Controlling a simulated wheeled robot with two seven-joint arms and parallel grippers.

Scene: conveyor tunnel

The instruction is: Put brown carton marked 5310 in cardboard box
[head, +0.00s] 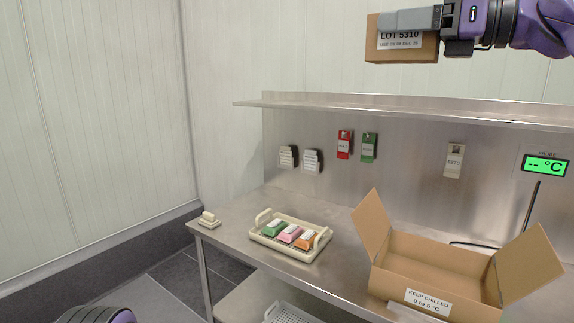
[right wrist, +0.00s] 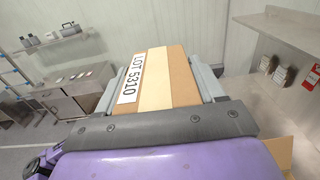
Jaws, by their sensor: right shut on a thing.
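The brown carton (head: 387,50) has a white label reading LOT 5310. My right gripper (head: 408,20) is shut on it and holds it high, above the level of the wall shelf. In the right wrist view the carton (right wrist: 180,72) sits between the two fingers of my right gripper (right wrist: 160,80). The open cardboard box (head: 430,268) stands on the steel table at the right, flaps spread, with a label reading KEEP CHILLED. The carton is well above the box and apart from it. My left gripper is not in view.
A cream tray (head: 268,245) with green, pink and orange packs stands left of the box. A steel shelf (head: 400,107) runs along the wall above the table (head: 232,232). A green display (head: 545,166) and tags hang on the back panel. A white basket (head: 290,313) is below.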

